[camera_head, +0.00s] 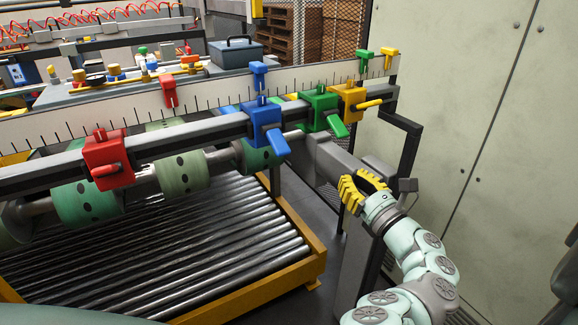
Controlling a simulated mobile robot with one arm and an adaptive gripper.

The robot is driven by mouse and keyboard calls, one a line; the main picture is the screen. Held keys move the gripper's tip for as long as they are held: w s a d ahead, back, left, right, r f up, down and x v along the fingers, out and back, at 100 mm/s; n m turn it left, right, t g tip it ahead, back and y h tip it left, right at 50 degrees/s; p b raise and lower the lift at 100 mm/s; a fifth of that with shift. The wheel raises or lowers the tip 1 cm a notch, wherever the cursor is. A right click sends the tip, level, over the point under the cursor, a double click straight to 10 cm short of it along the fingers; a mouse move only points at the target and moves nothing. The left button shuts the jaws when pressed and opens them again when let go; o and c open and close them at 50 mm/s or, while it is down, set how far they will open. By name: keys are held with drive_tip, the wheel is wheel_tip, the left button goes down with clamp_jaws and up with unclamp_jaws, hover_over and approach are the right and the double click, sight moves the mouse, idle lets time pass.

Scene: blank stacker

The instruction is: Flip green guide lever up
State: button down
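The green guide (318,107) sits on the long rail between the blue guide and the yellow guide. Its green lever (338,127) sticks out from the front and slants down to the right. My gripper (353,187) has yellow ribbed finger pads. In the picture it is below and a little right of the green lever, apart from it. Its fingers are seen at an angle, so I cannot tell whether they are open or shut. Nothing is visibly held.
The blue guide (265,122), red guide (106,160) and yellow guide (349,96) share the rail (190,134). The blue and yellow ones flank the green guide closely. A roller bed (190,250) lies below. A grey cabinet (470,110) stands right; a dark bracket (408,145) ends the rail.

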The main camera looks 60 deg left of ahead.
sight(337, 125)
drive_tip(key=a+r+p, duration=0.3)
drive_tip(key=a+r, duration=0.2)
drive_tip(key=a, duration=0.1)
drive_tip(key=shift+w+a+p, duration=0.15)
drive_tip(key=shift+a+p, duration=0.15)
drive_tip(key=shift+p, duration=0.05)
idle(0.5)
drive_tip(key=shift+r+p, duration=0.2)
drive_tip(key=shift+p, duration=0.25)
